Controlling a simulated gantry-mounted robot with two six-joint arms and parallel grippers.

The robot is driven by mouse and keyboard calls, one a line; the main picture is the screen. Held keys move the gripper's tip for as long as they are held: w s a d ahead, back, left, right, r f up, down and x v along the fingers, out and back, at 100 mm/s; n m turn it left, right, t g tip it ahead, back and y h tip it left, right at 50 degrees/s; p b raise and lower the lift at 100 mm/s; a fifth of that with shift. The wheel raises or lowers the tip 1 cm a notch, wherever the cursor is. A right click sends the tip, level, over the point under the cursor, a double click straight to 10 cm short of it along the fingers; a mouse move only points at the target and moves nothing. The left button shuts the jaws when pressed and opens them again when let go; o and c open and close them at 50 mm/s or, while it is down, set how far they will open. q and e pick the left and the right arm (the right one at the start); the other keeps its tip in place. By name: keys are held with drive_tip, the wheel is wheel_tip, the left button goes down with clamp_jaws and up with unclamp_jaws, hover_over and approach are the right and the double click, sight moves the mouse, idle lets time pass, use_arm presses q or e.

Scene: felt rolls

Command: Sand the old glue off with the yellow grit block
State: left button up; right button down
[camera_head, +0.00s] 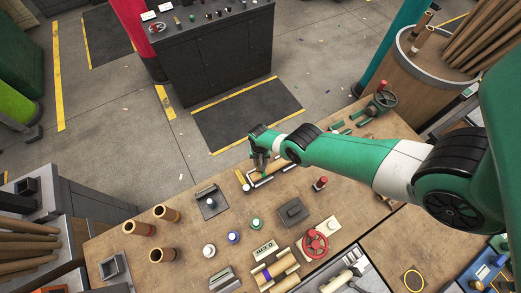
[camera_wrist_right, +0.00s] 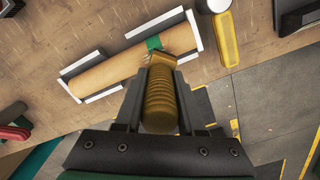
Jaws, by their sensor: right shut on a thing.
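My right gripper (camera_head: 261,170) is over the far edge of the workbench. In the right wrist view my right gripper (camera_wrist_right: 160,95) is shut on an ochre tool (camera_wrist_right: 160,100) with a ribbed handle. The tool's head is at a green patch (camera_wrist_right: 154,43) on a tan roll (camera_wrist_right: 110,72), touching or just above it. The roll lies in white-edged cradles (camera_wrist_right: 187,32); the roll (camera_head: 279,167) also shows in the head view. A separate yellow piece with a pale end (camera_wrist_right: 226,38) lies beside the roll. I cannot tell which one is the grit block. My left gripper is out of view.
The workbench (camera_head: 185,238) holds several brown rolls (camera_head: 166,213) at left, a dark block (camera_head: 293,211), colored-top jars (camera_head: 233,237) and a red wheel (camera_head: 315,244). A barrel of rolls (camera_head: 430,60) stands at the far right. Bare wood lies between the items.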

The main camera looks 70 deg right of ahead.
drive_tip(key=shift+f, duration=0.3)
drive_tip(key=shift+a+r, duration=0.1)
drive_tip(key=shift+a+r, duration=0.1)
drive_tip(key=shift+a, duration=0.4)
drive_tip(key=shift+a+p, duration=0.7)
drive_tip(key=shift+a, duration=0.25)
drive_tip(key=shift+d, duration=0.15)
